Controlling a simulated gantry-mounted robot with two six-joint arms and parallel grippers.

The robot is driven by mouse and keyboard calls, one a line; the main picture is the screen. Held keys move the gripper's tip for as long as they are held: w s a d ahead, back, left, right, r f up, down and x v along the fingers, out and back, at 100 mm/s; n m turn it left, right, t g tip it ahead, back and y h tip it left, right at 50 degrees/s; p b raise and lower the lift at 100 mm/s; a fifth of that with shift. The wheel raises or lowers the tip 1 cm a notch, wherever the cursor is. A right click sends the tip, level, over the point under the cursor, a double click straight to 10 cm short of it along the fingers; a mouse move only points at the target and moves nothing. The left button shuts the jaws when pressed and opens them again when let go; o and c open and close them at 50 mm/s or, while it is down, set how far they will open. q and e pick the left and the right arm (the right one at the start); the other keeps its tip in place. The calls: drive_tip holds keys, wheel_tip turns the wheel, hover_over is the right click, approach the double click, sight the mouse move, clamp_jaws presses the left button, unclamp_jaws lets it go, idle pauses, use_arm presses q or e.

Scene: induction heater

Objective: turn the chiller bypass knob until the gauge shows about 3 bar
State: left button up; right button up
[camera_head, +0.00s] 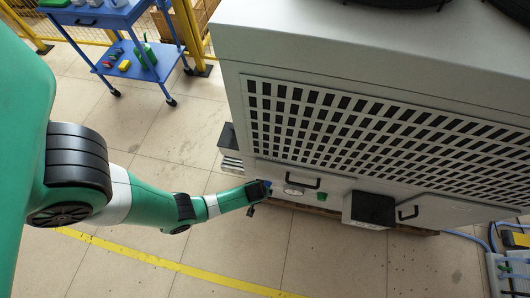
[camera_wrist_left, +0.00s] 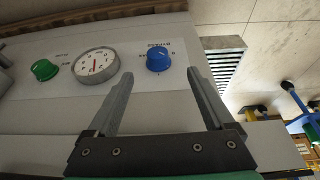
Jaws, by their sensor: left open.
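A green knob (camera_wrist_left: 44,69) is further left. In the head view my left gripper (camera_head: 262,190) is at the panel's left end, beside the gauge (camera_head: 293,190) and green knob (camera_head: 321,196).
The grey cabinet (camera_head: 350,40) with a slotted grille rises above the panel. A black handle (camera_head: 303,181) and a dark box (camera_head: 373,209) stick out from its front. A blue trolley (camera_head: 100,15) stands at the upper left. The floor in front is clear.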

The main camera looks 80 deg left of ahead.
sight(266, 185)
use_arm(q)
drive_tip(key=shift+y, duration=0.3)
drive_tip(key=b+x, duration=0.6)
drive_tip(key=x, duration=0.1)
drive_tip(key=w+b+x, duration=0.1)
drive_tip(key=b+x, duration=0.3)
drive_tip(key=c, duration=1.4)
drive_tip(key=shift+o, duration=0.2)
